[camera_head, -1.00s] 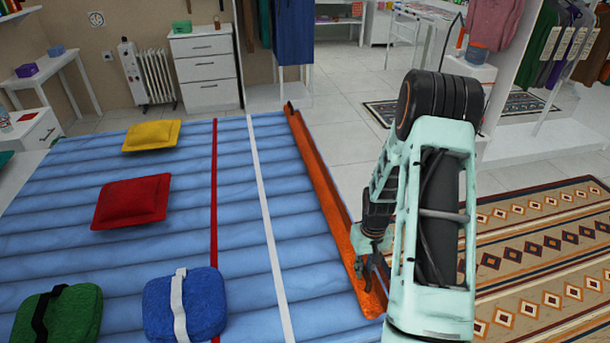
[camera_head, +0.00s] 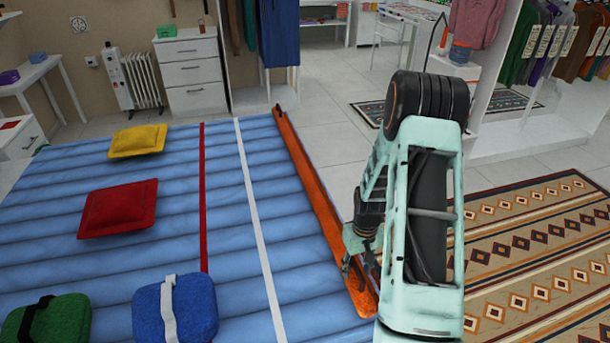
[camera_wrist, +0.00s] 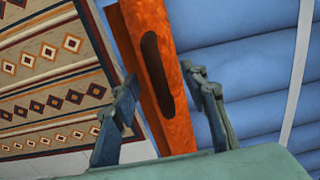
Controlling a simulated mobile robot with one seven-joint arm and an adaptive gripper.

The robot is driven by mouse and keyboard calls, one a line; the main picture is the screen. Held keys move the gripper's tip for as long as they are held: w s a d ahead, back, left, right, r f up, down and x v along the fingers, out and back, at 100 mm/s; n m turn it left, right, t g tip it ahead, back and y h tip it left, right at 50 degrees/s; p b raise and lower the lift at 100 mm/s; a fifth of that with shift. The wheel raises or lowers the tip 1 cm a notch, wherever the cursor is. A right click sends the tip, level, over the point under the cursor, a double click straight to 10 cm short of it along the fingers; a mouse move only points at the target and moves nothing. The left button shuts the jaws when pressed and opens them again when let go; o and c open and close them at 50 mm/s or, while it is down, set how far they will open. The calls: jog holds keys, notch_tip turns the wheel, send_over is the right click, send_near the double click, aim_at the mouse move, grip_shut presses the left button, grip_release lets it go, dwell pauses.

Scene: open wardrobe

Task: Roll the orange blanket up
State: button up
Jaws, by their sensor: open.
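The orange blanket (camera_head: 309,181) is a long narrow strip along the right edge of the blue mattress, running from the far edge to the near right. Its near end is partly hidden by my arm. In the wrist view the blanket (camera_wrist: 172,98) shows a dark oval patch on its face. My gripper (camera_head: 358,272) is over the near part of the strip. In the wrist view my gripper (camera_wrist: 163,90) is open, with one finger on each side of the blanket. I cannot tell whether the fingers touch it.
The blue mattress (camera_head: 180,185) carries a red cushion (camera_head: 118,209), a yellow cushion (camera_head: 138,141), a blue bundle (camera_head: 191,308) and a green bundle (camera_head: 62,322). A patterned rug (camera_head: 545,260) lies on the floor to the right. White drawers (camera_head: 192,75) stand behind the bed.

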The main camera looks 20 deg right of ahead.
jog(key=shift+r+p, duration=2.6)
jog(key=shift+r, duration=1.45)
